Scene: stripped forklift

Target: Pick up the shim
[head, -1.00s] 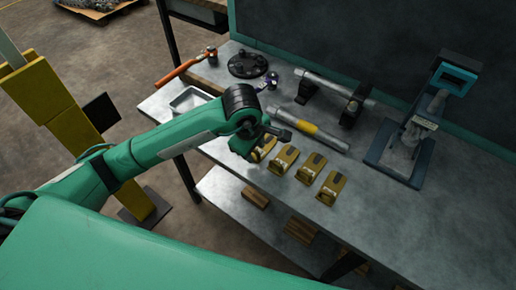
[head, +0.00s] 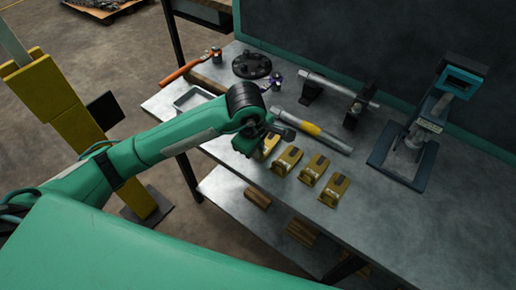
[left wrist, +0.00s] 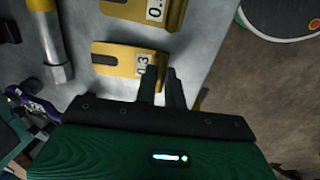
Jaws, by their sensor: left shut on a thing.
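Several yellow slotted shims lie in a row on the grey metal bench top. My left gripper (head: 258,148) is over the leftmost shim (head: 271,144) and partly covers it in the head view. In the left wrist view, the two dark fingers (left wrist: 166,76) are close together at the labelled end of that shim (left wrist: 115,58), shut on it; they hide part of its number. I cannot tell whether it is clear of the bench. The other shims (head: 288,160) (head: 313,169) (head: 334,189) lie to its right. My right gripper is not in view.
A grey cylinder with a yellow band (head: 310,129) lies behind the shims. A rod on dark supports (head: 338,88), a press-like device (head: 410,145), a black disc (head: 252,65) and a shallow tray (head: 192,98) are also on the bench (head: 420,215). The bench's front right is clear.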

